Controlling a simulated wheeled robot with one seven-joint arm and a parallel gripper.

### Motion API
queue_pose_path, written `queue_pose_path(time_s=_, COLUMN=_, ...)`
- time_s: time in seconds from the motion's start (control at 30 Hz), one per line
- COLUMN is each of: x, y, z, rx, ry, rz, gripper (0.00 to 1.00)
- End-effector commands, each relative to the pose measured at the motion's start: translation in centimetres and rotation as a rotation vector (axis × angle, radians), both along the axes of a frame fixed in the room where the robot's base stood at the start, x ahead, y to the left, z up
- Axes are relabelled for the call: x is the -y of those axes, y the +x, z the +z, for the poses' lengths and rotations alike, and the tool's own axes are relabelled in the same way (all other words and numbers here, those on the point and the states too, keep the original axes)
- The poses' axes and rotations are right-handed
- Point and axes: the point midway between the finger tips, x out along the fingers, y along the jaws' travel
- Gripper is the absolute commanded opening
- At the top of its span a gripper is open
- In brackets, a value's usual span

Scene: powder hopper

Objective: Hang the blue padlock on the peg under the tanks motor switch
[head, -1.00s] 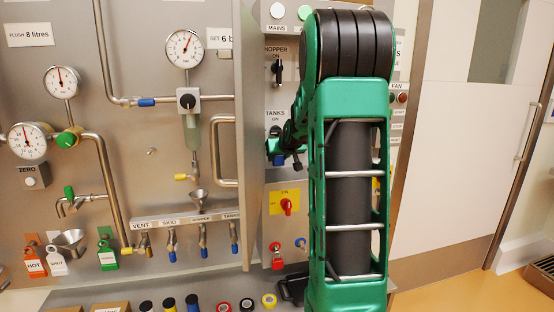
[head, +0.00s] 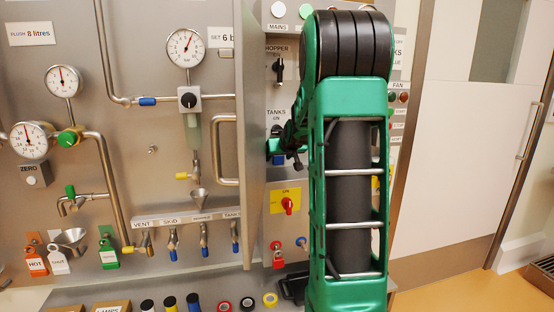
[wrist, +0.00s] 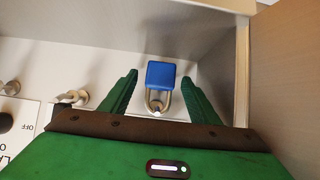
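The blue padlock (wrist: 161,75) shows in the wrist view, with its metal shackle around the tip of a peg (wrist: 157,109) on the panel. The view is upside down, so the body hangs below the peg. My gripper (wrist: 160,86) is open, one green finger on each side of the padlock, with a visible gap on both sides. In the head view my gripper (head: 277,147) is just below the TANKS ON label (head: 276,114), largely hidden by my arm. The tanks switch itself is not clearly visible.
Other bare pegs (wrist: 77,97) stand beside the padlock in the wrist view. A panel wall (head: 250,135) juts out left of my gripper. A yellow-plated red switch (head: 288,204) and a red padlock (head: 277,262) are below it. The door (head: 465,150) is at the right.

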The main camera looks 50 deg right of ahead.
Motion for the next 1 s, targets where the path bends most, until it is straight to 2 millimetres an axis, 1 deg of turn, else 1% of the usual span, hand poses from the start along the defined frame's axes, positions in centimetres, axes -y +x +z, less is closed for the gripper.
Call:
queue_pose_path(time_s=0.23, x=-0.1, y=-0.1, z=0.0, rx=0.0, ry=0.0, rz=0.0, gripper=0.56)
queue_pose_path(time_s=0.37, x=-0.4, y=-0.6, z=0.5, rx=0.001, ry=-0.001, rz=0.0, gripper=0.56)
queue_pose_path(time_s=0.47, x=-1.0, y=-1.6, z=1.3, rx=0.001, ry=-0.001, rz=-0.001, gripper=0.56)
queue_pose_path(time_s=0.8, x=-3.5, y=-5.7, z=4.6, rx=0.001, ry=-0.001, rz=0.0, gripper=0.56)
queue_pose_path(time_s=1.0, x=-4.4, y=-7.1, z=5.7, rx=0.0, ry=0.0, rz=0.0, gripper=0.56)
